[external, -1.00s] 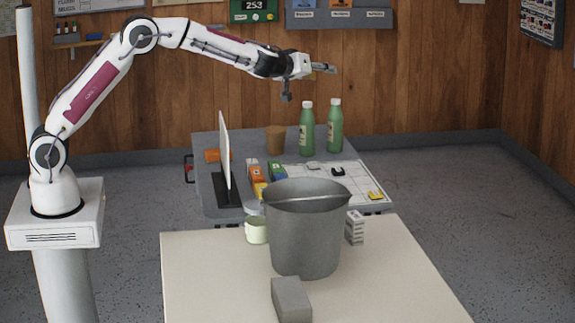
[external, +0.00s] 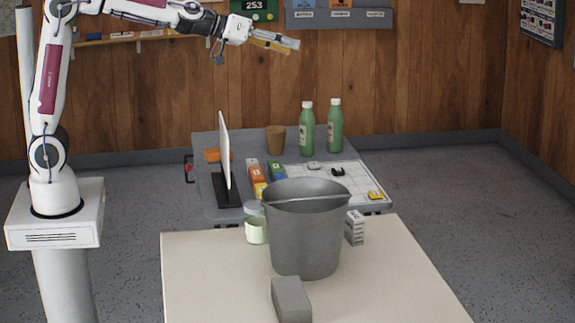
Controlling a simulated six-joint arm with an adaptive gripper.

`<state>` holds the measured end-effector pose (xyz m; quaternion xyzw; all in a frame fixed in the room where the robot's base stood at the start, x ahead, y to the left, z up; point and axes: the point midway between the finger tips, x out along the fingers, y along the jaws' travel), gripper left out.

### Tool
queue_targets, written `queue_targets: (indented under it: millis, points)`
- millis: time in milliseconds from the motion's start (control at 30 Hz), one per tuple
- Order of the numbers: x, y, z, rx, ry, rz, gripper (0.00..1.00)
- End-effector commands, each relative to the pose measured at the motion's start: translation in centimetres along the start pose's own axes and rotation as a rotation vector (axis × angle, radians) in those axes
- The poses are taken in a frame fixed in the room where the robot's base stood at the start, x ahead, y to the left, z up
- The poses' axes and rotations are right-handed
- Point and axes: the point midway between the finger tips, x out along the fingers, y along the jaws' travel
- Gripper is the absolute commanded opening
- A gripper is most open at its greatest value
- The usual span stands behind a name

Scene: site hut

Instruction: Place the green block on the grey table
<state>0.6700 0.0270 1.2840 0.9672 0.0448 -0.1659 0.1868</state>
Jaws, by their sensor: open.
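The grey table (external: 250,143) stands at the back, behind the cream table. A small green block-like item (external: 276,168) lies on it, beside orange and yellow ones, and is partly hidden by the bucket in front. I cannot tell for sure that it is the green block. My gripper (external: 290,46) is open, high in the air in front of the wood wall and well above the grey table. I see nothing held between its fingers.
A grey bucket (external: 303,235), a grey block (external: 291,299), a pale cup (external: 256,230) and a white box (external: 355,228) stand on the cream table (external: 205,270). A thin upright panel (external: 225,158), a brown cup (external: 275,139) and two green bottles (external: 307,130) stand on the grey table.

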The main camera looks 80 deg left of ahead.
Motion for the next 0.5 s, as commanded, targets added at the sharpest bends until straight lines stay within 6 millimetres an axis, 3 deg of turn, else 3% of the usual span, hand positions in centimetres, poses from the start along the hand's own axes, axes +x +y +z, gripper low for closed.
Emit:
queue_targets:
  millis: [200,500]
  points:
    - [-5.5,1.8,3.3,0.063,-0.105,0.063,0.44]
    - [-13.0,2.1,9.4,0.150,-0.268,0.101,0.44]
